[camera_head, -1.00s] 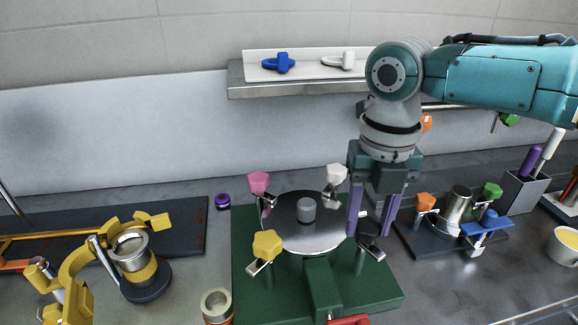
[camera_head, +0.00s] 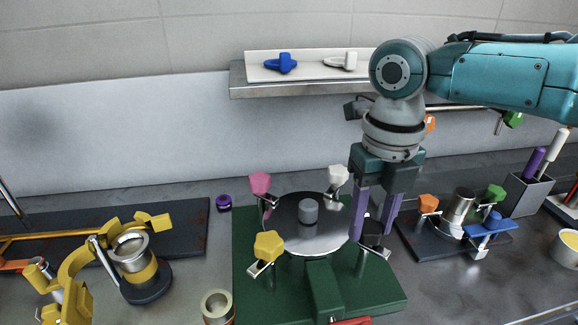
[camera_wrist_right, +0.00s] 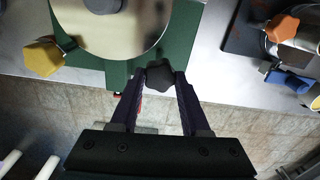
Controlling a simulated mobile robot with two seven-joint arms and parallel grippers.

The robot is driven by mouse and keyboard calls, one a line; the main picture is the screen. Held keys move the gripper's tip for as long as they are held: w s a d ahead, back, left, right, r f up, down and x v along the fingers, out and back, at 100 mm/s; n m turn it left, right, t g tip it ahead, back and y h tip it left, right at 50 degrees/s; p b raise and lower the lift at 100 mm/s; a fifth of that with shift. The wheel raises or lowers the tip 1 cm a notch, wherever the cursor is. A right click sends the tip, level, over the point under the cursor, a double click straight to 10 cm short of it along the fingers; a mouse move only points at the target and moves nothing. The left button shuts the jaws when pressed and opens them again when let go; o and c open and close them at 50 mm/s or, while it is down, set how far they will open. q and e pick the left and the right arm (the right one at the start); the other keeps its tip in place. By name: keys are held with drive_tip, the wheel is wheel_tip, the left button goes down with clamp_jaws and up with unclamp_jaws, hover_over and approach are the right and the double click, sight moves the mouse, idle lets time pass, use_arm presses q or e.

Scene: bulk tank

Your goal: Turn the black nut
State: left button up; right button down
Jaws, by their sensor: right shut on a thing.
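The black nut (camera_head: 372,228) is at the right side of the round metal lid on the green stand (camera_head: 258,300). In the head view it is partly hidden between the purple fingers of my right gripper (camera_head: 372,236). The gripper points down and is shut on the nut. In the right wrist view the dark, lobed nut (camera_wrist_right: 160,76) sits between the tips of both fingers (camera_wrist_right: 159,80). My left gripper is not in view.
Pink (camera_head: 260,184), white (camera_head: 337,175) and yellow (camera_head: 268,246) nuts stand around the same lid. A small clamp fixture with orange and green knobs (camera_head: 428,204) is close on the right. A yellow fixture (camera_head: 75,262) stands at left. A shelf (camera_head: 300,88) runs behind.

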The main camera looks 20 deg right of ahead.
sight(371, 227)
drive_tip(key=shift+c, duration=1.9)
unclamp_jaws()
drive_tip(key=shift+r, duration=0.15)
wheel_tip(371, 227, up, 10)
